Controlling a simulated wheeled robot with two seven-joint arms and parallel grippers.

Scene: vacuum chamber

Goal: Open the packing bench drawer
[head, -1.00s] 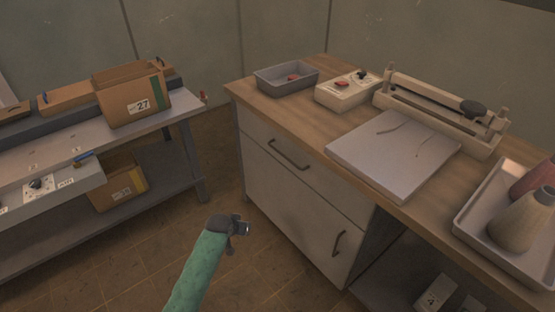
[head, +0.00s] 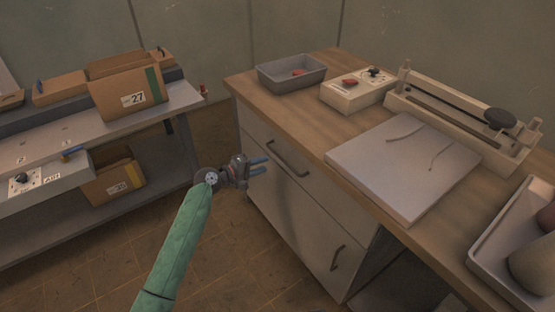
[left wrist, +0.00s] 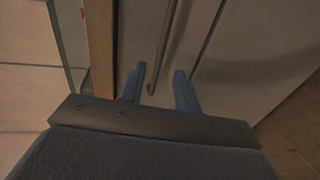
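The packing bench drawer (head: 262,153) is the upper white front under the wooden top, and it looks shut. Its dark bar handle (head: 288,158) runs across the front. My left gripper (head: 259,166) is in front of the drawer's left part, its two blue fingers apart and pointing towards the handle, with nothing between them in the head view. In the left wrist view the handle (left wrist: 166,50) runs up from between the open fingers (left wrist: 161,84), its near end close to the fingertips. I cannot tell whether they touch it. My right gripper is not in view.
The bench top (head: 258,95) carries a grey bin (head: 291,75), a control box (head: 352,95), a sealer (head: 455,118), a pale slab (head: 400,165) and a tray (head: 490,240). A lower front (head: 285,215) has its own handle. A shelf with cardboard boxes (head: 130,95) stands left.

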